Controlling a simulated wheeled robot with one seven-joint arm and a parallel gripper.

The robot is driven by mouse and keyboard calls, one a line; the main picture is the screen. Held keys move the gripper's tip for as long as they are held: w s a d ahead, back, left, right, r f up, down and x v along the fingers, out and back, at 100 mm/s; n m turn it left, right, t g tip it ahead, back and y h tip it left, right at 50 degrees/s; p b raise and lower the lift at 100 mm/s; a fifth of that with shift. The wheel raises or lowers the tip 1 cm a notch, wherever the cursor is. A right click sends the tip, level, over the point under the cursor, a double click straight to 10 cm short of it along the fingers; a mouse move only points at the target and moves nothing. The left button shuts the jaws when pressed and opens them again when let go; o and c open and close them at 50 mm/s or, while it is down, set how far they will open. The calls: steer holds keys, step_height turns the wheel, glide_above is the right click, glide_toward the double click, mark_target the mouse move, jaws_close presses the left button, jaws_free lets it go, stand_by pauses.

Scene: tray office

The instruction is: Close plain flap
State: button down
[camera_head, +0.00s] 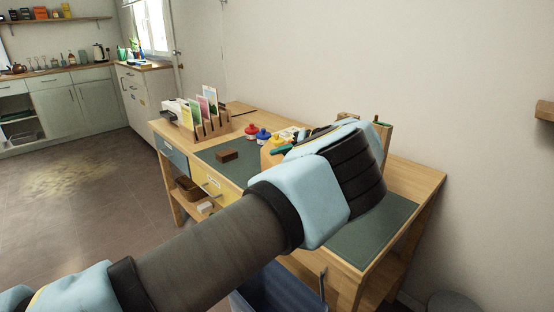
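A plain wooden front (343,288) with a dark upright handle (322,283) shows at the near right end of the wooden desk, low in the picture. I take it for the plain flap. Its lower part runs out of the picture, and I cannot tell how far it stands open. My arm reaches from the lower left across the desk, and its thick wrist hides part of the desk top and front. My gripper's fingers are hidden behind the wrist, so nothing shows of what they touch.
The desk top (366,234) carries a letter rack (213,127), a brown block (227,155), red and blue pots and other small items. A blue-grey drawer (173,158) and a yellow drawer (212,187) are left. A blue bin (278,290) stands below. Floor at left is free.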

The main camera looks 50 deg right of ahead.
steer(key=shift+s+d+f+m+t+y+b, duration=0.1)
steer(key=shift+d+f+m+t+y+b, duration=0.1)
steer(key=shift+f+m+t+y+b, duration=0.5)
steer(key=shift+r, duration=0.3)
steer(key=c, duration=1.1)
jaws_free()
steer(key=shift+o, duration=0.2)
